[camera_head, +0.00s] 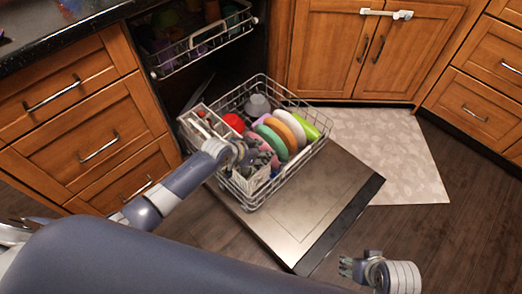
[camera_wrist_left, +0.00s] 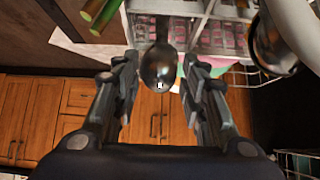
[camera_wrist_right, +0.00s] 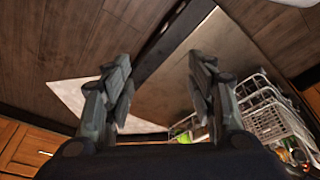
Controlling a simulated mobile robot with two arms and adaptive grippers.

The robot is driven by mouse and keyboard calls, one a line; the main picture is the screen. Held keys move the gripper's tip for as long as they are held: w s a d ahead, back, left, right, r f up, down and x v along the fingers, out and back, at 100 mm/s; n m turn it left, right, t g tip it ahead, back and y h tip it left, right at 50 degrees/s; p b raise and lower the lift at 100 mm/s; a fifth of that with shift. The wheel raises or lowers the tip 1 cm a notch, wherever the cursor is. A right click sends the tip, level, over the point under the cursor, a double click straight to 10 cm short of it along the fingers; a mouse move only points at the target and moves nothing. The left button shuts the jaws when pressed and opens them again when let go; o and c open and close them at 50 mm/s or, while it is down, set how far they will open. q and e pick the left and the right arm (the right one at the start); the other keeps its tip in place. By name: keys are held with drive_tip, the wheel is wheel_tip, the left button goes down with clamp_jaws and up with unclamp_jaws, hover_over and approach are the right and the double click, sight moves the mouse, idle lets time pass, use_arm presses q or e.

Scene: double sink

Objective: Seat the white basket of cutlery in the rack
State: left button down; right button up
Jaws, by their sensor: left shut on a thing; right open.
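The white cutlery basket (camera_head: 196,124) shows in the head view at the left side of the lower dishwasher rack (camera_head: 318,141). Its middle is hidden by my left arm, and whether it is seated cannot be told. My left gripper (camera_head: 246,156) is over the rack, shut on the basket; the exact grip is unclear. In the left wrist view the basket's slotted wall (camera_wrist_left: 203,32) is beyond the fingertips, and a dark spoon (camera_wrist_left: 158,66) shows between the fingers. My right gripper (camera_head: 352,267) is open and empty, right of the dishwasher door, away from the basket.
Colored plates (camera_head: 285,132), a red bowl (camera_head: 234,122) and a grey cup (camera_head: 257,105) stand in the rack. The open door (camera_head: 300,215) lies under it. The upper rack (camera_head: 205,42) is partly out. Clear floor lies right of the door.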

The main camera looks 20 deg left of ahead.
use_arm(q)
drive_tip(key=shift+w+f+b, duration=0.1)
drive_tip(key=shift+f+b, duration=0.25)
drive_tip(key=shift+f, duration=0.2)
use_arm(e)
drive_tip(key=shift+w+v, duration=0.2)
drive_tip(key=shift+v, duration=1.5)
drive_tip(key=shift+f, duration=0.15)
drive_tip(key=shift+w+f, duration=0.1)
drive_tip(key=shift+f, duration=0.5)
drive_tip(key=shift+w+r, duration=0.1)
drive_tip(key=shift+r, duration=0.1)
use_arm(q)
drive_tip(key=shift+p, duration=0.35)
use_arm(e)
drive_tip(key=shift+f, duration=0.75)
drive_tip(key=shift+w+a, duration=0.1)
drive_tip(key=shift+w, duration=0.05)
